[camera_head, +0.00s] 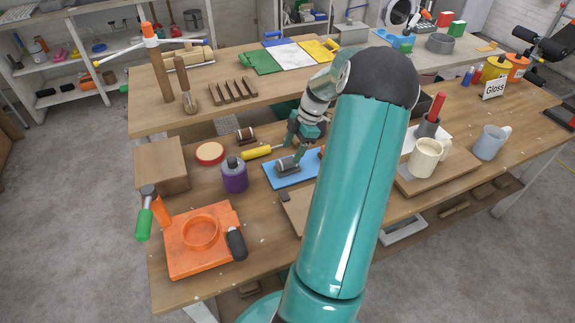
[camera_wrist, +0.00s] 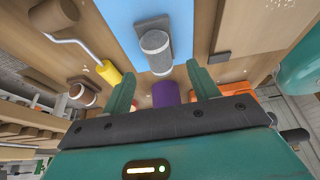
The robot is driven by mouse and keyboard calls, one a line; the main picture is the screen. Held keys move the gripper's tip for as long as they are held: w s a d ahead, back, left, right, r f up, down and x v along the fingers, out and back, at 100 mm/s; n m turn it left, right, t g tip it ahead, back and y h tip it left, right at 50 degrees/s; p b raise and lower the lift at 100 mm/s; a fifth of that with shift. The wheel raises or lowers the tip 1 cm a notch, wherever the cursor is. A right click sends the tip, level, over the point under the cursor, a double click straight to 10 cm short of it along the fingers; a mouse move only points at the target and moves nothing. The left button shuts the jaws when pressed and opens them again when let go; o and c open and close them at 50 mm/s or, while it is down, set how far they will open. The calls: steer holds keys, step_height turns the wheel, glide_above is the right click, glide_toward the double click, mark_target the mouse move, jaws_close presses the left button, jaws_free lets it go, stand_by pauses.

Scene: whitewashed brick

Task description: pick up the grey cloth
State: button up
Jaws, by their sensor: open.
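A grey roll with a flat darker flap, which looks like the grey cloth (camera_head: 286,164), lies on a blue mat (camera_head: 275,178) in the middle of the workbench. In the wrist view the grey cloth (camera_wrist: 155,45) shows just beyond the fingertips, roughly centred between them, on the blue mat (camera_wrist: 120,12). My gripper (camera_head: 297,157) is open and close over the cloth, with nothing held. In the wrist view the two green fingers of my gripper (camera_wrist: 161,75) stand wide apart. My arm hides part of the mat's right side in the head view.
An orange tray (camera_head: 185,263) lies front left. A cream mug (camera_head: 427,157) is on a board at right. Some bare bench shows between the bottle and orange tray.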

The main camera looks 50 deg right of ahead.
mark_target(288, 159)
steer(key=shift+x, duration=2.75)
steer(key=shift+d, duration=0.15)
steer(key=c, duration=1.1)
step_height(288, 159, up, 10)
steer(key=shift+r, duration=0.1)
steer(key=o, duration=0.4)
steer(key=shift+c, duration=1.3)
